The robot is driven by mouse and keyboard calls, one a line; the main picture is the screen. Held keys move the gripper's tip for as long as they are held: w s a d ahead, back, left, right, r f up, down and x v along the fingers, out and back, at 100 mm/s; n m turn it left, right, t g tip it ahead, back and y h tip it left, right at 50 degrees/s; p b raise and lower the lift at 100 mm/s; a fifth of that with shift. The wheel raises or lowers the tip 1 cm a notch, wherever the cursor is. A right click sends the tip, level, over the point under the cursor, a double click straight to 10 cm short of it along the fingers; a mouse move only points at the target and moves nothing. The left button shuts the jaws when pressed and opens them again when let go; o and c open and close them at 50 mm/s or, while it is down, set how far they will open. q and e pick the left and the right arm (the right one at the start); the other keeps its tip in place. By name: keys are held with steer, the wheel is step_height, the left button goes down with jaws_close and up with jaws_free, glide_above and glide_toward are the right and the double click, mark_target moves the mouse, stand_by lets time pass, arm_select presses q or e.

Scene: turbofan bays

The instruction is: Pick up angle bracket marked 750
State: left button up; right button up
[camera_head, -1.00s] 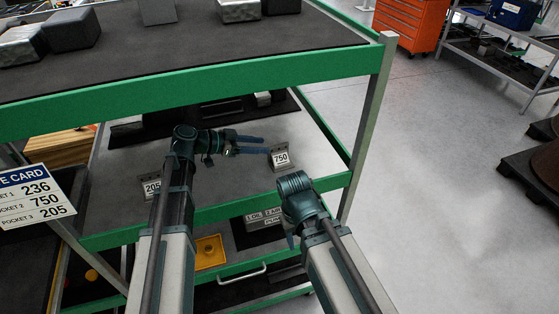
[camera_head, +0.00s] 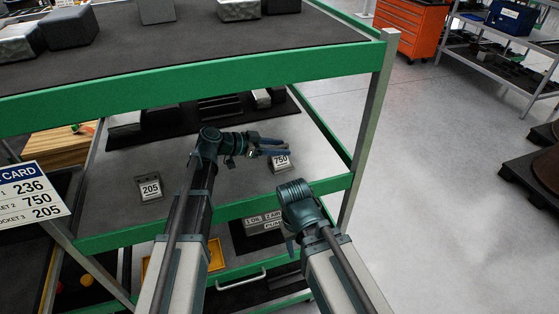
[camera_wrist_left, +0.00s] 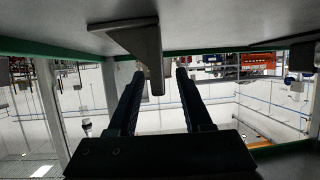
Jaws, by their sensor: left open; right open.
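The grey angle bracket marked 750 (camera_head: 281,163) stands on the middle shelf near its right front, label facing me. My left gripper (camera_head: 287,147) is open, its blue fingers reaching right just over the bracket's top edge. In the left wrist view, which looks upside down, a grey bracket (camera_wrist_left: 137,38) lies just ahead of the open fingers (camera_wrist_left: 160,75), its narrow part showing near the gap between the tips. I cannot tell whether they touch. My right gripper (camera_head: 291,240) is low in front of the shelf's front rail, away from the bracket, its fingers mostly hidden.
A bracket marked 205 (camera_head: 150,188) stands left on the same shelf. The green upper shelf edge (camera_head: 200,96) hangs over the arm. A card (camera_head: 32,190) lists 236, 750 and 205. Dark parts lie at the shelf's back. A green-grey post (camera_head: 366,130) bounds the right.

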arm_select(q)
jaws_close()
stand_by(1.4)
